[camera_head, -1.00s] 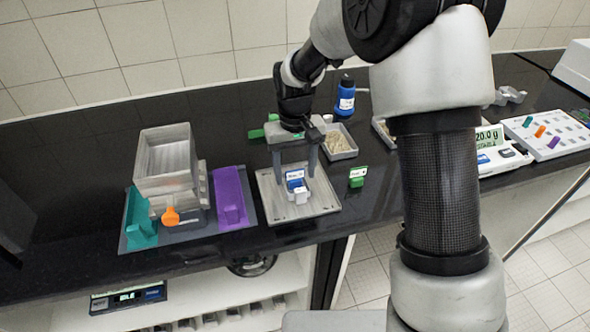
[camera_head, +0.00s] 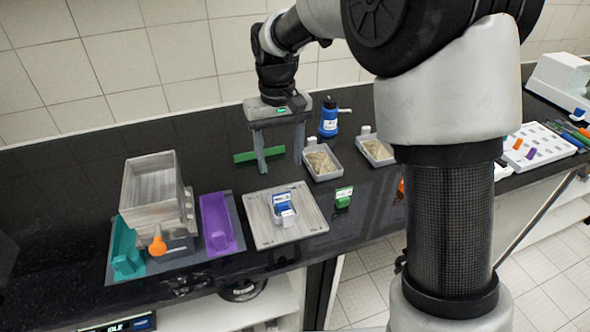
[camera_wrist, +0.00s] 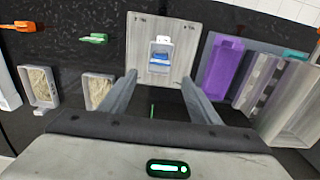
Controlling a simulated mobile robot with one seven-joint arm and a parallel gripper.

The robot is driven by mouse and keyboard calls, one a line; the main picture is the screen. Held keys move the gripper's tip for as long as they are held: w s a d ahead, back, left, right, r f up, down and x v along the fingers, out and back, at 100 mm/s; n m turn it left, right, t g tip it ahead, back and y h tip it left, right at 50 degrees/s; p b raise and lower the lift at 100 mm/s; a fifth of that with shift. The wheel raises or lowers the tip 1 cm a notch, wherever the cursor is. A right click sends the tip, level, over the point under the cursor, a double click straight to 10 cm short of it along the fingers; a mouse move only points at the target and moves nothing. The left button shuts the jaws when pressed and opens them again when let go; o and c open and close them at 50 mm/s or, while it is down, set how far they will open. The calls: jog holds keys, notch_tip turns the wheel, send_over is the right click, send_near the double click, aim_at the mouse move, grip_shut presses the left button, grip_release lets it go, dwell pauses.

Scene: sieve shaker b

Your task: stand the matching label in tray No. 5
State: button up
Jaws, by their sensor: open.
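My gripper (camera_head: 281,165) is open and empty, hanging over the counter behind a flat grey plate; in the wrist view its fingers (camera_wrist: 158,80) point toward the plate with nothing between them. A blue label piece with a white part (camera_head: 283,205) stands on the plate (camera_head: 258,233), clear of the fingers; it also shows in the wrist view (camera_wrist: 160,56). A green label (camera_head: 343,197) stands right of the plate. An orange piece (camera_head: 401,187) is mostly hidden behind my arm. Two small trays of grainy material, a nearer one (camera_head: 333,175) and a farther one (camera_head: 388,162), stand behind. No tray number is readable.
A grey sieve box (camera_head: 150,190) with teal (camera_head: 125,248) and purple (camera_head: 218,225) pieces stands left. A blue bottle (camera_head: 329,118) and a green bar (camera_head: 245,157) are near my gripper. A white board with coloured pieces (camera_head: 535,150) lies right.

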jog(key=s+d+r+m+t, duration=0.1)
jog(key=s+d+r+t, duration=0.1)
jog(key=s+d+r, duration=0.6)
jog(key=s+d+r+m+t, duration=0.1)
jog(key=s+d, duration=0.2)
jog(key=s, duration=0.4)
jog(key=s+d+r+m+t, duration=0.1)
jog(key=s+d+t, duration=0.1)
jog(key=s, duration=0.6)
jog(key=shift+d+t, duration=0.3)
jog(key=shift+d, duration=0.4)
